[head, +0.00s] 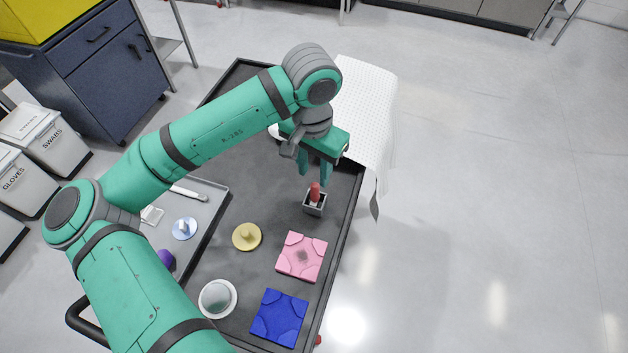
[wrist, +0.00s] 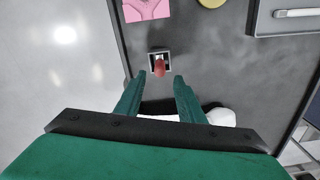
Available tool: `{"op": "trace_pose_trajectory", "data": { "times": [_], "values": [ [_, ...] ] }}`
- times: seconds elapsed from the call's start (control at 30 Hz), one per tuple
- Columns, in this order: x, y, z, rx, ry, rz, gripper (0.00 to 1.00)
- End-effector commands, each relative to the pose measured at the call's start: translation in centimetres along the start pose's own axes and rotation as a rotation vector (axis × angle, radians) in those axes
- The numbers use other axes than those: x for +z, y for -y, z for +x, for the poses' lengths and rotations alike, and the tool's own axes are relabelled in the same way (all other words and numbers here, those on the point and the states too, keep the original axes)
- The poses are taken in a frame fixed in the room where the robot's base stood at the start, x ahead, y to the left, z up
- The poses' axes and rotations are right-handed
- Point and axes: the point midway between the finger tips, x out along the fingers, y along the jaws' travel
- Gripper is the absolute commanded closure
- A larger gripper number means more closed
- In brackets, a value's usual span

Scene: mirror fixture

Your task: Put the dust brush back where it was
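The dust brush (head: 315,191) has a red handle and stands upright in a small grey square holder (head: 313,209) near the right edge of the dark cart top. In the wrist view the brush (wrist: 159,68) shows its red handle toward me, inside the holder (wrist: 152,54). My gripper (head: 315,172) is above and slightly behind the brush. In the wrist view my gripper's two green fingers (wrist: 161,76) are apart, with nothing held between them. The lower part of the brush is hidden in the holder.
A pink tile (head: 302,257) with a dark smudge and a blue tile (head: 279,318) lie along the cart's right side. A yellow knobbed disc (head: 246,237) and a white dish with a grey dome (head: 217,298) are nearby. A grey tray (head: 205,222) is left; white cloth (head: 362,105) hangs behind.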

Motion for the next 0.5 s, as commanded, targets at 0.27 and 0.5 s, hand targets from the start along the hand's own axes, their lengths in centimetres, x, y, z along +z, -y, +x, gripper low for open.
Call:
{"op": "trace_pose_trajectory", "data": {
  "times": [0.27, 0.5],
  "values": [
    [0.0, 0.0, -2.8, 0.001, 0.0, 0.001, 0.65],
    [0.0, 0.0, -3.0, 0.0, 0.001, 0.001, 0.65]
  ]
}}
